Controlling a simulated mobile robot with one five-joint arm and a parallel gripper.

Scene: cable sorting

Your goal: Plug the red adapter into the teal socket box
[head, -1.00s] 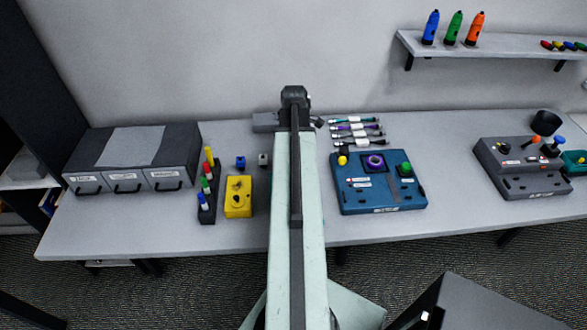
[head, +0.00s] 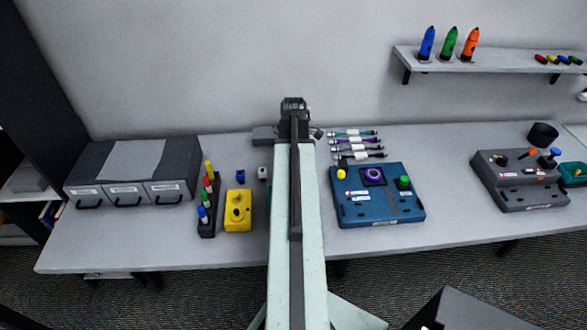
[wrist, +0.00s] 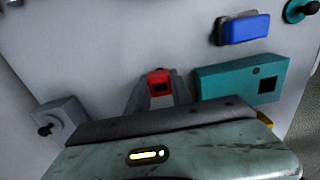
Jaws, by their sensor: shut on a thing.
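The red adapter (wrist: 158,77) shows in the wrist view between the two grey fingers of my gripper (wrist: 160,89), which is shut on it. A dark square shows on the adapter's face. The teal socket box (wrist: 226,81) lies to the right of the adapter in the wrist view, apart from it, with a dark square opening and a small round dot on its face. In the head view my arm covers the gripper and the adapter, and I cannot make out the teal socket box there.
In the wrist view a blue block (wrist: 243,28) lies beyond the socket box and a grey block with a dark knob (wrist: 59,119) is at left. In the head view a yellow box (head: 238,211) stands left of my arm and a blue panel (head: 378,208) stands right.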

